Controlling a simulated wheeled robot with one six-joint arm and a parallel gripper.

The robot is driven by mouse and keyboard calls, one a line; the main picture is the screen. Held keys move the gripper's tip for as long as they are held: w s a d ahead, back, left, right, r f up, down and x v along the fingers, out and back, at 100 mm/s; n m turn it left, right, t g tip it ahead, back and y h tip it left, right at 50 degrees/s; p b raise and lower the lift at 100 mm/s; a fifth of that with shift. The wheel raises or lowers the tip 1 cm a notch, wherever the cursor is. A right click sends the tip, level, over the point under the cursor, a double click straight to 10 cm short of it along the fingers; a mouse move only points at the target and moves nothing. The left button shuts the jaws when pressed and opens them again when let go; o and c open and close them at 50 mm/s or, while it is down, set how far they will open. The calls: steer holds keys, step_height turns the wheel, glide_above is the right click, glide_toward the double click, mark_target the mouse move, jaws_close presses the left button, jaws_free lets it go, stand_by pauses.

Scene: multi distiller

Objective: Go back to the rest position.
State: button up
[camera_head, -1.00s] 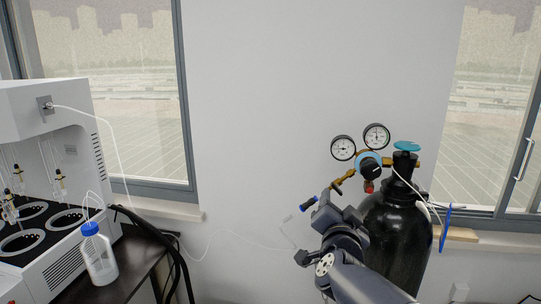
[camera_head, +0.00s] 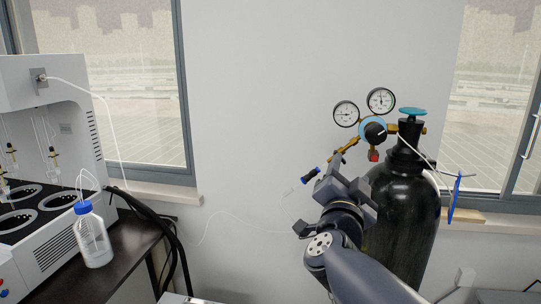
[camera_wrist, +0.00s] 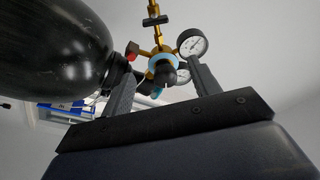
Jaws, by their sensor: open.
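My gripper (camera_head: 347,188) is open in the head view, in front of the wall and just left of the black gas cylinder (camera_head: 402,205). In the wrist view my two fingers (camera_wrist: 163,88) stand apart with nothing held between them. Beyond them are the brass regulator (camera_wrist: 160,62) and a round gauge (camera_wrist: 190,43). The fingers look apart from the regulator, but the exact distance cannot be told. In the head view two gauges (camera_head: 381,100) and a black knob in a blue ring (camera_head: 374,131) sit above my gripper.
The cylinder's dark side (camera_wrist: 55,45) fills the upper left of the wrist view. A white distiller (camera_head: 45,110) and a blue-capped bottle (camera_head: 92,236) stand on a dark bench (camera_head: 135,250) at the left. Thin tubing hangs along the wall. The wall between the windows is bare.

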steer(key=shift+w+d+r+m+h+b, duration=0.25)
steer(key=shift+w+d+m+h+b, duration=0.35)
steer(key=shift+w+d+h+b, duration=0.35)
steer(key=shift+s+a, duration=0.15)
